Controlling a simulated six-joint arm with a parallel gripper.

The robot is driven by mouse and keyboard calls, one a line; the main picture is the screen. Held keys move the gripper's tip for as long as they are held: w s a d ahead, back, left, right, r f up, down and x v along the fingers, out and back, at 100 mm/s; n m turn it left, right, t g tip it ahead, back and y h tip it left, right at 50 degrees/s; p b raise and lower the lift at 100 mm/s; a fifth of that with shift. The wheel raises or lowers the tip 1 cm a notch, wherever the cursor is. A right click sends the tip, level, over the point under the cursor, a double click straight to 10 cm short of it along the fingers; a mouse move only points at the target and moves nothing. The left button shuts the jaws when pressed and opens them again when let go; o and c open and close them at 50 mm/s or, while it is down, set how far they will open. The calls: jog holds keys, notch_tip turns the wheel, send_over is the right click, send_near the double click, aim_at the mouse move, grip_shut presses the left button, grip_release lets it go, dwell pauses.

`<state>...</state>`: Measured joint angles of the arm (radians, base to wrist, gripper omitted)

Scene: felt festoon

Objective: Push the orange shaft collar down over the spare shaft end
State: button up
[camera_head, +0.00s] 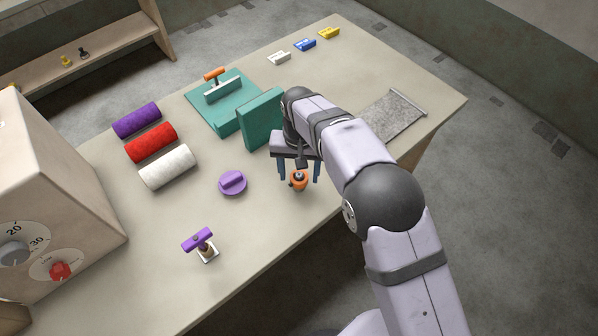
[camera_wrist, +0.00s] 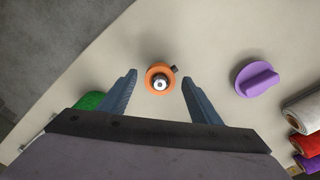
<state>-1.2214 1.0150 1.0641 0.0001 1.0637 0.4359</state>
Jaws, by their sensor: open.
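The orange shaft collar (camera_head: 298,185) stands near the front edge of the table, under my gripper (camera_head: 299,181). In the wrist view the collar (camera_wrist: 150,73) is a ring with a small dark stub on its side. The spare shaft end (camera_wrist: 160,84), dark with a bright metal centre, shows inside the ring. The collar is around the shaft; how far down it sits I cannot tell. My gripper (camera_wrist: 160,77) is open, one blue-grey finger on each side of the collar, with gaps between fingers and collar. The shaft's lower part is hidden.
A purple round knob (camera_head: 232,183) lies left of the collar, with white, red and purple rolls (camera_head: 167,167) beyond. A green block (camera_head: 262,118) stands close behind my gripper. A purple-handled tool (camera_head: 198,240) stands front left. A grey felt piece (camera_head: 392,117) lies right.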

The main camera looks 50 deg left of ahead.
jog(key=shift+r+b, duration=1.1)
jog(key=shift+r, duration=2.4)
jog(key=shift+r, duration=0.15)
notch_tip(320, 180, up, 10)
jog(key=p, duration=1)
